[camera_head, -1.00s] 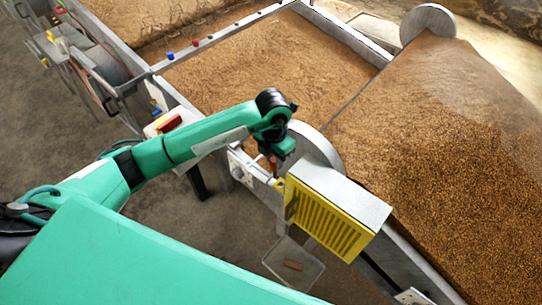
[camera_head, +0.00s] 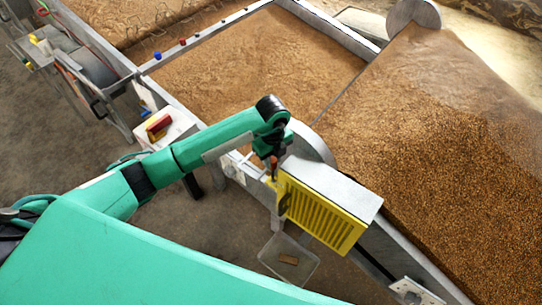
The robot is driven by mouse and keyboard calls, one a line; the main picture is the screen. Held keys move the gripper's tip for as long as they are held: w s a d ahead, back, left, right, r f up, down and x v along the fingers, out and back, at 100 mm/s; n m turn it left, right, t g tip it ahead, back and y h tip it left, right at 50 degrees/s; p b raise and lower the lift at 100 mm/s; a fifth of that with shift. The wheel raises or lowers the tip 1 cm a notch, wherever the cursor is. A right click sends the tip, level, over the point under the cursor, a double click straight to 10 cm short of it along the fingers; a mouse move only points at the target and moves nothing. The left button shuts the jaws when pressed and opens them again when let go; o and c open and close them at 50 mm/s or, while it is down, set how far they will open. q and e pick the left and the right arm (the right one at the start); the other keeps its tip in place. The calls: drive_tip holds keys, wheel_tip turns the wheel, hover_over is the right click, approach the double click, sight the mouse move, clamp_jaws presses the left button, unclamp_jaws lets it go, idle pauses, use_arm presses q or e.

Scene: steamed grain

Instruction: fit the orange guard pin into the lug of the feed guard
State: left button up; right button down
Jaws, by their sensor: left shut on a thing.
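The feed guard (camera_head: 322,218) is a yellow slatted cover under a grey box top, fixed to the side of the metal trough. Its small yellow lug (camera_head: 270,183) sticks out at the guard's left end. My left gripper (camera_head: 273,160) points down just above the lug and is shut on the orange guard pin (camera_head: 274,166). Only a small orange part of the pin shows below the fingers. The pin is upright and at or just over the lug; I cannot tell whether its tip is inside. My right gripper is not in view.
Troughs of brown grain (camera_head: 440,130) fill the right and back. A pale tray (camera_head: 289,260) with a small brown piece lies below the guard. A box with a red and yellow switch (camera_head: 160,126) stands behind my left arm.

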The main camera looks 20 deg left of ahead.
use_arm(q)
drive_tip(key=n, duration=0.1)
drive_tip(key=f+n, duration=0.1)
drive_tip(key=n, duration=0.1)
drive_tip(key=shift+w+d+f, duration=0.15)
drive_tip(key=shift+f, duration=0.1)
